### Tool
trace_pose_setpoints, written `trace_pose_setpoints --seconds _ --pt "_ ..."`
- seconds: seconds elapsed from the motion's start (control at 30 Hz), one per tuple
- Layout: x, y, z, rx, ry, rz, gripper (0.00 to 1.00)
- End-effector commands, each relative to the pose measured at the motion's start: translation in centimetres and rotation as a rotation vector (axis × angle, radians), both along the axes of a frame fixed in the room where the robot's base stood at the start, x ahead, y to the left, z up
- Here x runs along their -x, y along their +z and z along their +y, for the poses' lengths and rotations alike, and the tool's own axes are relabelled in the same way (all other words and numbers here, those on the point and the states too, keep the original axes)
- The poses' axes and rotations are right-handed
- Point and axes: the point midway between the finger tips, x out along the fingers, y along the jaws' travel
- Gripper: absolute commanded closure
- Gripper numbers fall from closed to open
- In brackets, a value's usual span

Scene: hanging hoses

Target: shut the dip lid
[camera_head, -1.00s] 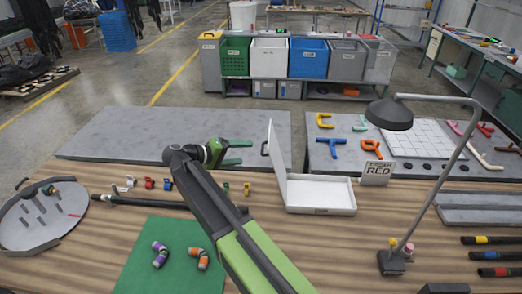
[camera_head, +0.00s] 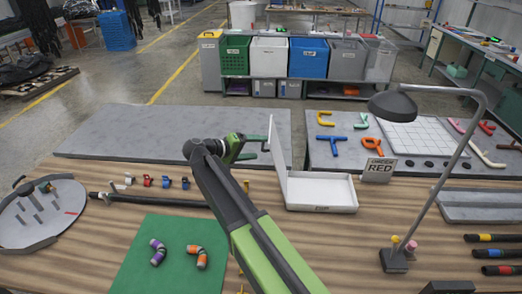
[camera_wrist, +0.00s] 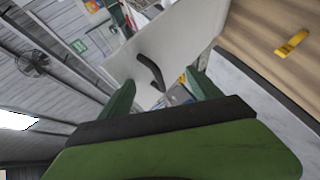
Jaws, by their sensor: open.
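The dip box is a shallow white tray (camera_head: 322,208) on the wooden bench in the head view. Its white lid (camera_head: 278,152) stands nearly upright at the tray's left edge. The lid fills the middle of the wrist view (camera_wrist: 195,38), with a dark curved handle (camera_wrist: 150,70) on it. My gripper (camera_head: 262,146) is open and empty, just left of the lid. In the wrist view its two green fingers lie on either side of the handle. I cannot tell whether they touch the lid.
A sign reading RED (camera_head: 379,170) stands behind the tray on the right. A desk lamp (camera_head: 394,258) arches over the right side. A green mat (camera_head: 172,278) with two coloured pieces lies at front left. Small coloured clips (camera_head: 166,182) line the bench left of my arm.

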Motion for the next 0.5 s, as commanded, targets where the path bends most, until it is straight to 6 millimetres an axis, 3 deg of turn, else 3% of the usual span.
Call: trace_pose_setpoints --seconds 0.5 --pt "-1.7 -1.1 -2.2 -0.001 0.001 0.000 0.27"
